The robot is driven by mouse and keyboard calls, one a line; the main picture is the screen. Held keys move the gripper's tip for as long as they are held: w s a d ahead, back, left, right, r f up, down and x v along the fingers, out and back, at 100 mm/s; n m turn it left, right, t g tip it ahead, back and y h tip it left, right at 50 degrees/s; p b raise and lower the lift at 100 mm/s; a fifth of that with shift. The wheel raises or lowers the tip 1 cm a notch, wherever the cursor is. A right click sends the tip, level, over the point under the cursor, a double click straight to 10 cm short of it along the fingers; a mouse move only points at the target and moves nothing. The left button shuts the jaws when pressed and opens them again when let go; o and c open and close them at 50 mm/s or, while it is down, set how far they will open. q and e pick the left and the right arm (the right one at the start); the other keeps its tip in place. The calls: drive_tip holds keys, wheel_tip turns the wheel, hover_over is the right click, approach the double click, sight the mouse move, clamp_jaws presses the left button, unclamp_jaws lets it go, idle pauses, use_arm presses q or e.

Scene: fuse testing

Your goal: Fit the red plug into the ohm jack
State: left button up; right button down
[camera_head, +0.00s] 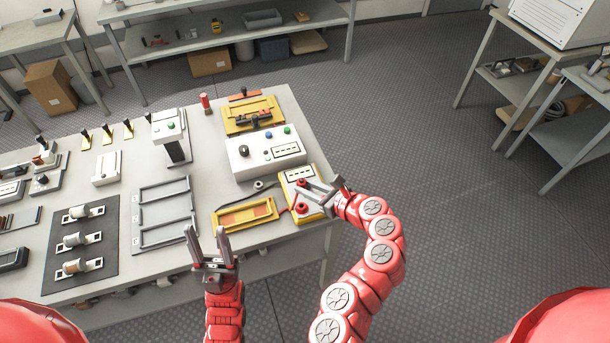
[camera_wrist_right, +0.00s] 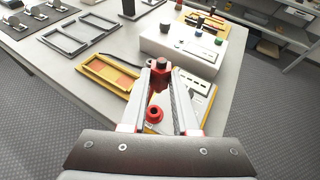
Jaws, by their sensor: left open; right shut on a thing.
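A red plug (camera_head: 303,183) with a dark top is held between the fingertips of my right gripper (camera_head: 306,188). In the right wrist view the plug (camera_wrist_right: 161,66) shows between the closed tips of the gripper (camera_wrist_right: 161,72). It is over the white meter box with yellow edges (camera_head: 318,196); I cannot tell whether it touches the box. A red ring-shaped jack (camera_wrist_right: 154,113) sits on the box, nearer the wrist than the plug; it also shows in the head view (camera_head: 302,208). I cannot read the jack labels. My left gripper (camera_head: 222,236) is open and empty at the table's front edge.
A white box with knobs (camera_head: 265,152) stands behind. Grey frames (camera_head: 164,213) lie further left. The floor right of the table is clear.

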drive_tip(key=shift+d+r+y, duration=0.1)
drive_tip(key=shift+y, duration=0.2)
drive_tip(key=shift+s+a, duration=0.1)
drive_tip(key=shift+a, duration=0.1)
wheel_tip(320, 180, down, 6)
drive_tip(key=b, duration=0.4)
drive_tip(key=shift+d+r+b, duration=0.1)
drive_tip(key=shift+b, duration=0.2)
idle(0.5)
drive_tip(key=shift+f, duration=0.6)
drive_tip(key=shift+f, duration=0.75)
idle(1.6)
idle(0.3)
